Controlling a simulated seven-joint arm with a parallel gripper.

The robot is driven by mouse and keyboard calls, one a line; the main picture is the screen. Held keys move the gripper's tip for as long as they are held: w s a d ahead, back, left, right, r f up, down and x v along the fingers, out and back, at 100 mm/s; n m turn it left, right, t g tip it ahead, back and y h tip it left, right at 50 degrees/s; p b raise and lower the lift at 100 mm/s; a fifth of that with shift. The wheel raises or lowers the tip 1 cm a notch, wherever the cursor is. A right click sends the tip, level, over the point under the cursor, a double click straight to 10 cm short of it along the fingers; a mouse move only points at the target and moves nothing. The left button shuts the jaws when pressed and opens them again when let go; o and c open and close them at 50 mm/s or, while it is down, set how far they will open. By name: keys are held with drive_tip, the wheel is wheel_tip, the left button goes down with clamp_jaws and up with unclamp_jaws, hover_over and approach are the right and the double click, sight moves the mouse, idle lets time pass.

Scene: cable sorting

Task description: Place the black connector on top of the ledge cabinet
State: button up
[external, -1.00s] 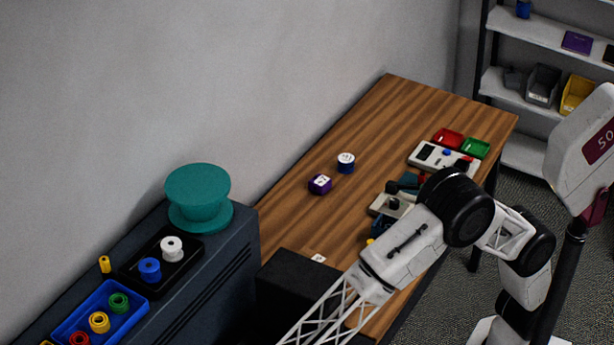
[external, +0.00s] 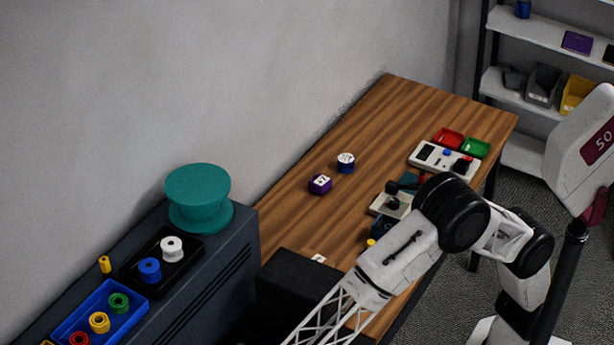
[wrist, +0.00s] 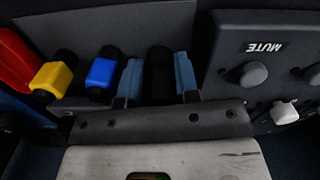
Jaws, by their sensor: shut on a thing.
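The black connector (wrist: 158,76) stands between the two blue-grey fingers of my gripper (wrist: 158,82) in the wrist view. The fingers press on its left and right sides. Its lower end is hidden behind the dark gripper body. In the external view my arm covers the gripper and the connector. The dark blue-grey cabinet (external: 244,228) stands at the left against the wall, and it looks like the ledge cabinet. A teal spool (external: 198,196) stands on its top.
Beside the black connector are blue (wrist: 103,74), yellow (wrist: 53,77) and red (wrist: 14,62) connectors. A grey panel marked MUTE (wrist: 235,25) is close on the right. The cabinet top also holds a black tray (external: 188,262) and a blue bin (external: 70,325).

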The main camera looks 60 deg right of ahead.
drive_tip(key=shift+f, duration=0.45)
drive_tip(key=o, duration=1.1)
drive_tip(key=shift+r, duration=0.1)
drive_tip(key=shift+r, duration=3.8)
